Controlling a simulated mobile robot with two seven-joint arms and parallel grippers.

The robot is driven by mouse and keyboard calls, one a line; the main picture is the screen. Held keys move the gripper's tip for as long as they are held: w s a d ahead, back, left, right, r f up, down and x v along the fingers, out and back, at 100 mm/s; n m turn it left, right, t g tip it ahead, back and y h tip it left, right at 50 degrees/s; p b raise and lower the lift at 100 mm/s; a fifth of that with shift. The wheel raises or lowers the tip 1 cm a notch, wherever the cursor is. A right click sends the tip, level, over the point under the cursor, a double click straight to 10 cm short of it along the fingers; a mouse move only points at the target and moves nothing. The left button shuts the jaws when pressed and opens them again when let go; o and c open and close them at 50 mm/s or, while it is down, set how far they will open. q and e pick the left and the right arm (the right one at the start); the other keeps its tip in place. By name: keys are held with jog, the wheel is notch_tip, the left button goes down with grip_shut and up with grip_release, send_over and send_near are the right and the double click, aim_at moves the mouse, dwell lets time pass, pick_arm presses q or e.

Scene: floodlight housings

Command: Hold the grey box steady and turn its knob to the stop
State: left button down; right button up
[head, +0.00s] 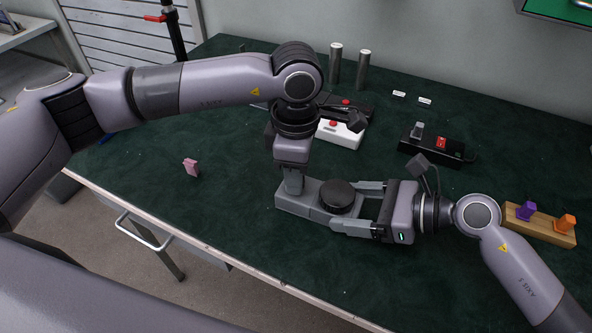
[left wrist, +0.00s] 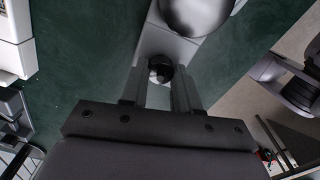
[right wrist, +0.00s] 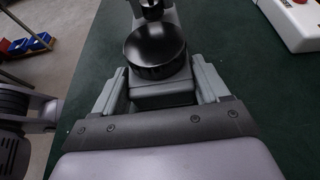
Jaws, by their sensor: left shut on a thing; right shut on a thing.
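The grey box (head: 318,212) lies on the green table top in the head view, with a large black round cap (head: 338,196) on its top. It also shows in the right wrist view (right wrist: 165,93). My right gripper (head: 350,207) is shut on the box's right end, one finger along each side. My left gripper (head: 293,189) points down over the box's left end. In the left wrist view its fingers are shut around a small dark round knob (left wrist: 160,69). The knob is hidden by the fingers in the head view, so its turn angle cannot be told.
A pink piece (head: 191,167) lies to the left. Behind stand a white box with a red button (head: 342,131), two metal cylinders (head: 336,64) and a black switch box (head: 432,150). A wooden block (head: 540,226) with purple and orange knobs is at the right. The table's front left is clear.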

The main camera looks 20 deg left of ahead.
pick_arm(q)
jog(key=m, duration=0.3)
jog(key=shift+m, duration=2.3)
jog(key=c, duration=0.8)
grip_release()
jog(key=shift+r, duration=0.1)
notch_tip(320, 180, up, 12)
